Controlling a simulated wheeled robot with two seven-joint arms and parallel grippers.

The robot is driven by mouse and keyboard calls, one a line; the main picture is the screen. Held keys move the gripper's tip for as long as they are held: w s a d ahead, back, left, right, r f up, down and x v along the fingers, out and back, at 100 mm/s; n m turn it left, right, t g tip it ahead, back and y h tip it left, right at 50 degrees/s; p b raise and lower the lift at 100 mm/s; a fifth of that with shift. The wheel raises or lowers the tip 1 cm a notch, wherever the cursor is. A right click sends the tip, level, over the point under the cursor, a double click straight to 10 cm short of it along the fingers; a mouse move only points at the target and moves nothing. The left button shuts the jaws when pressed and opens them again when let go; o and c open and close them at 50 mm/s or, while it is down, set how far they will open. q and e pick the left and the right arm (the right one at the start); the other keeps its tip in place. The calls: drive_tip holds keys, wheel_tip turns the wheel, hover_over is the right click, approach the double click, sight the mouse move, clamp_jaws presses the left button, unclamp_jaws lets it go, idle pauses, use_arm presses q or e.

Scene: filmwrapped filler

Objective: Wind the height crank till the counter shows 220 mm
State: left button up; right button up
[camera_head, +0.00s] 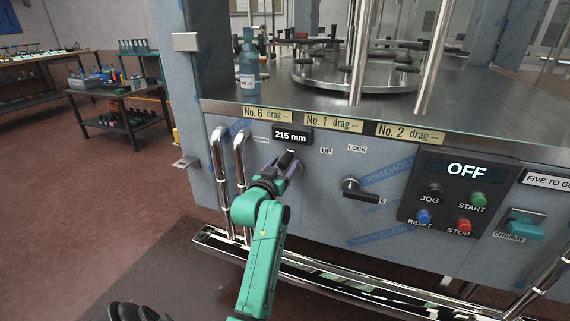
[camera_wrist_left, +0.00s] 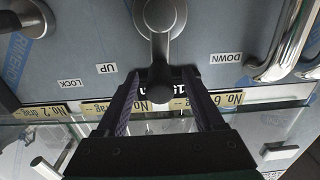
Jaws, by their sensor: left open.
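The counter (camera_head: 291,136) on the machine's front panel reads 215 mm. In the wrist view, which is upside down, the counter (camera_wrist_left: 184,88) is mostly hidden behind the crank knob and my fingers. The height crank (camera_head: 288,158) is below the counter and mostly hidden by my gripper in the head view. The wrist view shows the grey crank (camera_wrist_left: 159,45) with its arm pointing toward the counter. My left gripper (camera_head: 284,168) is open, its fingers (camera_wrist_left: 160,78) on either side of the crank's knob end. I cannot tell whether they touch it.
DOWN and UP labels (camera_head: 327,151) flank the crank. A black lock lever (camera_head: 360,190) is to its right, then a control box (camera_head: 455,195) reading OFF. Chrome rails (camera_head: 218,175) stand close on the left. A blue bottle (camera_head: 249,66) stands on the tabletop above.

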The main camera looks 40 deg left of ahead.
use_arm(q)
drive_tip(key=shift+w+a, duration=0.2)
drive_tip(key=shift+w, duration=0.3)
clamp_jaws()
idle(1.1)
